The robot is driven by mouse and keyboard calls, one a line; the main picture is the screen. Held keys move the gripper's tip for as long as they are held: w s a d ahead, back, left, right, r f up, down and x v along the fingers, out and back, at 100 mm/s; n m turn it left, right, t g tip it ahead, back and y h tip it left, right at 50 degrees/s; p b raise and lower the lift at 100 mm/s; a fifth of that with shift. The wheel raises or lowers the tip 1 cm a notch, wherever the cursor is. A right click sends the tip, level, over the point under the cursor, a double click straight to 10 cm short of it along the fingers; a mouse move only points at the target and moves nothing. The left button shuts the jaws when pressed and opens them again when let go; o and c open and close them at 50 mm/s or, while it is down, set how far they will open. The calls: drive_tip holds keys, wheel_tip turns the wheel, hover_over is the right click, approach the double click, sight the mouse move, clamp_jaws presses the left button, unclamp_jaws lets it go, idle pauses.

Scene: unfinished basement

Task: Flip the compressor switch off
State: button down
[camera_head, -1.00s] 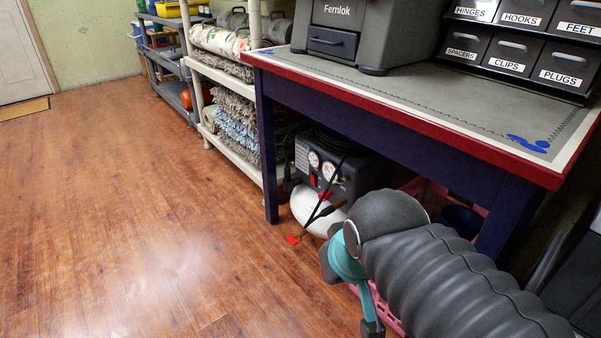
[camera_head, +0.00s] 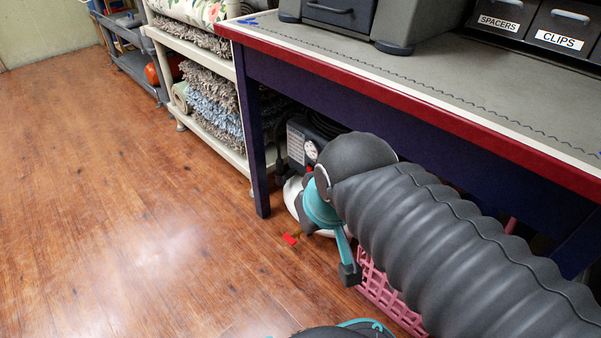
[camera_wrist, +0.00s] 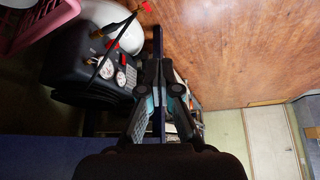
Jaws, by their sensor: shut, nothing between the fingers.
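The compressor (camera_head: 297,140) stands on the floor under the workbench, mostly hidden behind my arm in the head view. It has a dark control box, round gauges and a white tank (camera_head: 291,195). In the wrist view the compressor (camera_wrist: 75,68) appears upside down at the left, with its two gauges (camera_wrist: 121,77) facing the fingers' side. A small red part (camera_wrist: 111,43) shows on it; I cannot tell whether this is the switch or its position. My gripper (camera_wrist: 160,68) is shut and empty, to the right of the gauges in that view, in front of the bench leg.
The workbench (camera_head: 400,85) with its dark leg (camera_head: 252,130) hangs over the compressor. A pink crate (camera_head: 388,295) stands beside my arm. A shelf with rolled rugs (camera_head: 210,100) is beyond the leg. The wood floor (camera_head: 120,220) at the left is clear.

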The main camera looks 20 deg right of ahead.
sight(308, 169)
drive_tip(key=w+d+f+n+g+h+p, duration=0.2)
drive_tip(key=w+d+f+n+g+h, duration=0.15)
drive_tip(key=w, duration=0.35)
drive_tip(key=w+d+f+n+g+h+p, duration=0.2)
drive_tip(key=w+n+h, duration=0.15)
drive_tip(key=w, duration=0.35)
drive_tip(key=w+d+f+n+g+h+p, duration=0.1)
drive_tip(key=w+d+f+n+g+h, duration=0.15)
drive_tip(key=w+h, duration=0.35)
drive_tip(key=w+a+f+n+t+h+p, duration=0.2)
drive_tip(key=w+f+n+t, duration=0.3)
drive_tip(key=f, duration=0.5)
drive_tip(key=w+a+f+n+t+h+p, duration=0.1)
drive_tip(key=w+a+f+n+t+h, duration=0.2)
drive_tip(key=w+f+n, duration=0.5)
wheel_tip(308, 169, down, 3)
drive_tip(key=shift+a+r+t+p, duration=0.15)
drive_tip(key=shift+a+t+p, duration=0.2)
drive_tip(key=shift+a+t, duration=0.7)
drive_tip(key=x, duration=1.4)
drive_tip(key=shift+s+p, duration=0.15)
drive_tip(key=shift+p, duration=0.25)
